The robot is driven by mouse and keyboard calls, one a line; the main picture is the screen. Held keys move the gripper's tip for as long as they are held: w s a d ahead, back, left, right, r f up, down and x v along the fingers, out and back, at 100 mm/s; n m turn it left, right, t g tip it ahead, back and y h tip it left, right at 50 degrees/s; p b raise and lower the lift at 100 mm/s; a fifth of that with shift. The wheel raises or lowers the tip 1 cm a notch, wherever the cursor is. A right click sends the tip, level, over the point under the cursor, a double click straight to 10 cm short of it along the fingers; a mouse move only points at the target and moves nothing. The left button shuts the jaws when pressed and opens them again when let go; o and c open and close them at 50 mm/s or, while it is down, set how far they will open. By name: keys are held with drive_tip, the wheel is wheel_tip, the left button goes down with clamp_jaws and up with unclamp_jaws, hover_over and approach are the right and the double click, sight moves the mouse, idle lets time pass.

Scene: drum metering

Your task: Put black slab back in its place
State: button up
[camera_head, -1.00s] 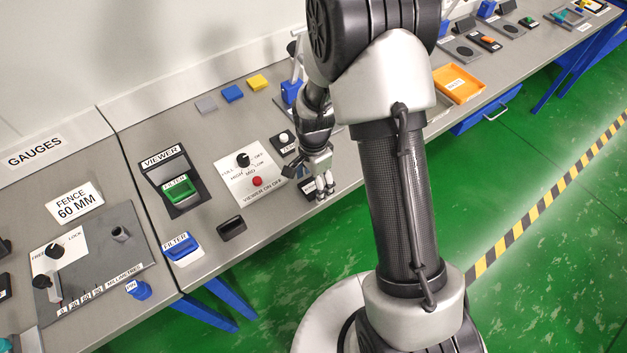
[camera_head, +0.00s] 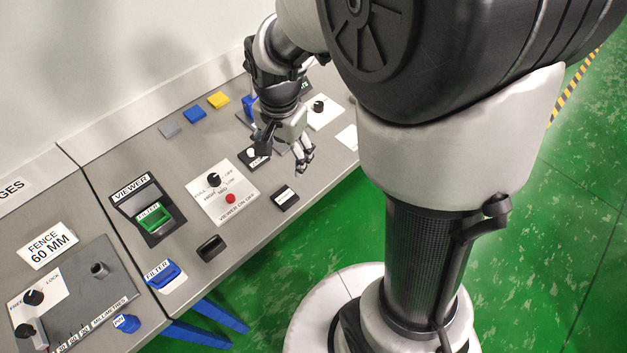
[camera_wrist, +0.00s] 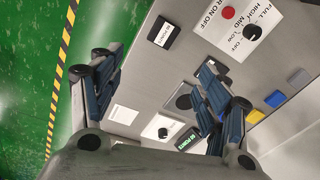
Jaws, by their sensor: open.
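A small black block with a white label (camera_head: 285,196) lies near the bench's front edge; it also shows in the wrist view (camera_wrist: 163,32). A second, plain black block (camera_head: 211,248) with a recessed-looking top lies further left along that edge. I cannot tell which is the black slab. My gripper (camera_head: 301,165) is open and empty, held above the front edge, just right of and beyond the labelled block. In the wrist view my gripper (camera_wrist: 155,82) has its fingers wide apart, with bare bench between them.
The viewer (camera_head: 148,211) has a green filter in it. A blue filter (camera_head: 164,274) sits at the front left. A white panel (camera_head: 222,193) has a black knob and red button. Grey (camera_head: 169,130), blue (camera_head: 195,115) and yellow (camera_head: 218,100) slabs lie along the back.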

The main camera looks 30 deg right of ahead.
drive_tip(key=s+r+n+t, duration=0.1)
drive_tip(key=s+r+n, duration=0.4)
drive_tip(key=s, duration=0.4)
drive_tip(key=s+r+n+t, duration=0.2)
drive_tip(key=s+r+n, duration=0.4)
drive_tip(key=s, duration=0.3)
drive_tip(key=shift+s+r+t, duration=0.2)
drive_tip(key=shift+r+t, duration=0.1)
drive_tip(key=shift+r, duration=0.4)
drive_tip(key=shift+a, duration=0.1)
drive_tip(key=shift+f, duration=0.15)
